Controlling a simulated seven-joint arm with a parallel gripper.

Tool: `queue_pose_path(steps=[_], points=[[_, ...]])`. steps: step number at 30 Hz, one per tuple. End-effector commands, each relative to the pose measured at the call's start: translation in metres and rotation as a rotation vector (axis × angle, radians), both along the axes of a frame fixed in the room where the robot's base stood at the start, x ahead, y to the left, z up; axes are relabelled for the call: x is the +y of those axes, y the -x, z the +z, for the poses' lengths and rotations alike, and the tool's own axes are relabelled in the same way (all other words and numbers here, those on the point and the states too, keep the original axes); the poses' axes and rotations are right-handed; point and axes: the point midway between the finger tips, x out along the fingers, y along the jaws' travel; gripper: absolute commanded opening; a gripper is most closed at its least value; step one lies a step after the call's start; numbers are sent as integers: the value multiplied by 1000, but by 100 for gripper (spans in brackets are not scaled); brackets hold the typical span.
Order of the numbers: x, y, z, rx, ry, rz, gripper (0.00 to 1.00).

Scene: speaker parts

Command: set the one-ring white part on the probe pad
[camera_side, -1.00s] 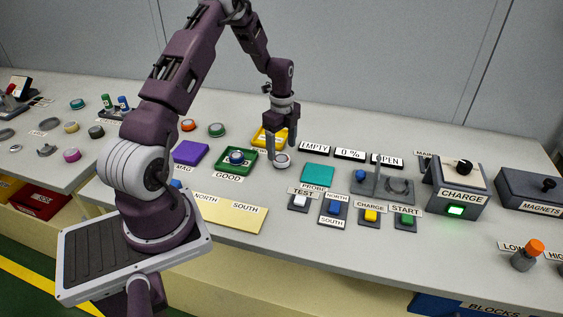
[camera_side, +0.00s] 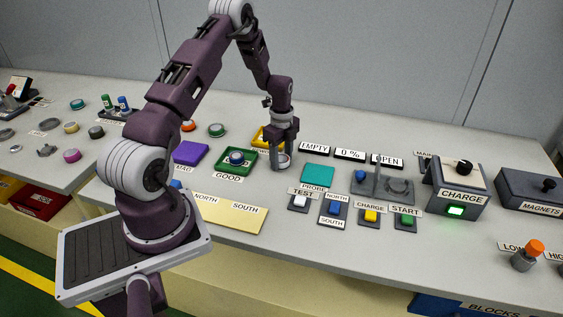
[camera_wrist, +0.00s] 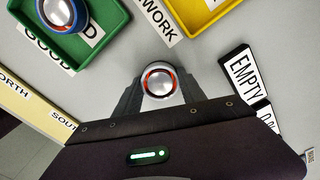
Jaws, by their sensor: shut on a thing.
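The white part (camera_wrist: 160,83), round and pale with a red ring showing near its centre, sits between my gripper's fingers in the wrist view; it also shows low between the fingers in the side view (camera_side: 282,160). My gripper (camera_side: 282,163) is shut on it, with a finger on either side. It is at table level, and I cannot tell whether the part still touches the table. The probe pad (camera_side: 317,174) is a flat teal square to the right of my gripper, with nothing on it.
A green GOOD tray (camera_side: 252,169) holding a blue-topped part stands just left of my gripper. A yellow tray (camera_side: 262,138) is behind it. EMPTY (camera_side: 314,148) and 0 % signs stand at the back right. TEST (camera_side: 299,203) and other buttons line the front.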

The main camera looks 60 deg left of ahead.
Motion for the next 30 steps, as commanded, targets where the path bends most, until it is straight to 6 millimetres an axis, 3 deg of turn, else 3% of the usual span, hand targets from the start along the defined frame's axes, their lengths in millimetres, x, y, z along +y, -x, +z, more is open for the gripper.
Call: queue_pose_path(steps=[5, 12, 17, 20, 27, 30], points=[[0, -1, 6, -2, -1, 0, 0], [1, -1, 63, -6, -2, 1, 0], [-2, -3, 91, -4, -1, -1, 0], [-18, -17, 92, -2, 2, -7, 0], [-79, -64, 70, 0, 0, -6, 0], [-93, -73, 65, 0, -1, -4, 0]])
